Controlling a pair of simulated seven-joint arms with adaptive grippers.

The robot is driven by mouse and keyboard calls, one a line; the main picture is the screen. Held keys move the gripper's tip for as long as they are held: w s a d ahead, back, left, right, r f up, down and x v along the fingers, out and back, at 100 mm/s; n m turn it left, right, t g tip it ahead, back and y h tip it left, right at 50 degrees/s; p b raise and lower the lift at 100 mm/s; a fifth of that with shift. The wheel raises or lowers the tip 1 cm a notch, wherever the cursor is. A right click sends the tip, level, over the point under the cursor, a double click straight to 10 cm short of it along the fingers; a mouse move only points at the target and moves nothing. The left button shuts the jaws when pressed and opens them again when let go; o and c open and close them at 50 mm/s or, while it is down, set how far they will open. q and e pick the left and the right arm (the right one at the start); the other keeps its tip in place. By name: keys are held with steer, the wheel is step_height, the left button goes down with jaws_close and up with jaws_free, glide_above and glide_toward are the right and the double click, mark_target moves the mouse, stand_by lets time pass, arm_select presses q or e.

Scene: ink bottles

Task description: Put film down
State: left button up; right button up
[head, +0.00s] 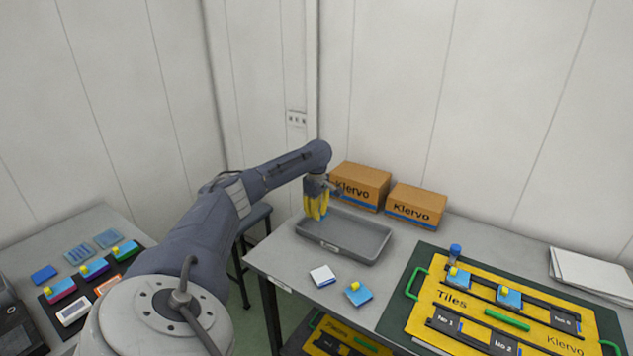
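My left gripper (316,204), with yellow fingers, hangs pointing down over the left end of a grey tray (345,259). The fingers are close together, but I cannot tell whether they are shut or whether a thin film is between them. The tray looks empty. Thin bluish translucent sheets, perhaps film, lie on the left table (78,252), with another beside it (106,238). My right gripper is not in view.
Cardboard boxes (415,206) stand behind. A yellow Tiles board (467,296) with green handles is at right. White sheets (590,272) lie far right.

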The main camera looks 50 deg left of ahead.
mark_target(317, 227)
arm_select(q)
steer(key=shift+f, duration=1.85)
steer(key=shift+f, duration=0.4)
steer(key=o, duration=0.7)
steer(key=shift+c, duration=0.2)
step_height(317, 227, up, 13)
steer(key=shift+f, duration=0.1)
